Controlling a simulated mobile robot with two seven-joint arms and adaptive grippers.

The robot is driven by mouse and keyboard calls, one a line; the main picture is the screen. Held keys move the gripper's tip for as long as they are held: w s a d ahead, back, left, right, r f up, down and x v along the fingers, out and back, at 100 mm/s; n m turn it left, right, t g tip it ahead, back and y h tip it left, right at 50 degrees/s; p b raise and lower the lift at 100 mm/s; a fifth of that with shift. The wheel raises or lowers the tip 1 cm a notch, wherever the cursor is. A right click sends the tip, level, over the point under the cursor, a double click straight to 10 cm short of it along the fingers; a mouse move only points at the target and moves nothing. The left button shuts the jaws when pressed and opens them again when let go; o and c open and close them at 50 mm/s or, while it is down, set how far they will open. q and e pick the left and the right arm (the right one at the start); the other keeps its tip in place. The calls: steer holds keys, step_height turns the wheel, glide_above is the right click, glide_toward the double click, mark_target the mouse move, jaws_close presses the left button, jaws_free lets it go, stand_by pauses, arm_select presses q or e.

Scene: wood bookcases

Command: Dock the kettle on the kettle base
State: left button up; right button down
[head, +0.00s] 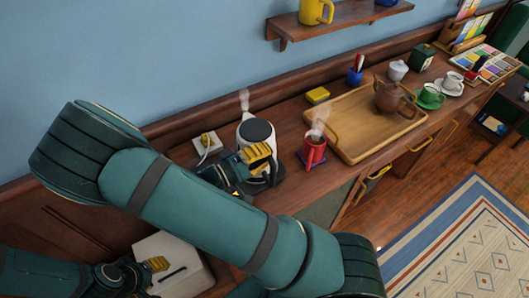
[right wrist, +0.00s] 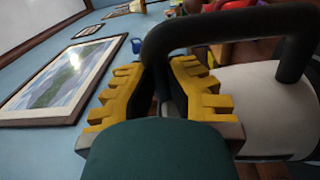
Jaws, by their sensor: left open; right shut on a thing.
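The kettle (head: 256,131) is white with a dark round lid, stands roughly upright by the back of the wooden counter, and steams at its spout. My right gripper (head: 258,158) is shut on its black handle (right wrist: 225,28), which shows in the right wrist view beside the kettle's white body (right wrist: 265,105). A dark edge shows low at the kettle's right side and may be the kettle base (head: 276,179). The gripper and arm hide most of it, so I cannot tell whether the kettle touches it. My left gripper (head: 150,272) is open and empty at the lower left.
A white slotted appliance (head: 190,272) is beside my left gripper. A wall socket with a plug (head: 207,142) is left of the kettle. A steaming red mug (head: 314,150) and a wooden tray (head: 355,148) with a brown teapot (head: 390,96) stand to the right.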

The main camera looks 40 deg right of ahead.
steer(key=shift+f+b, duration=0.4)
steer(key=shift+f, duration=0.15)
stand_by(0.8)
steer(key=c, duration=1.4)
jaws_free()
steer(key=shift+w+a+f, duration=0.1)
steer(key=shift+w+a, duration=0.1)
steer(key=shift+a, duration=1.65)
steer(key=shift+w+a+f, duration=0.1)
steer(key=shift+w+a, duration=0.05)
steer(key=shift+a, duration=1.65)
steer(key=shift+w+a+f, duration=0.1)
steer(key=shift+w+a, duration=0.1)
steer(key=shift+a, duration=1.65)
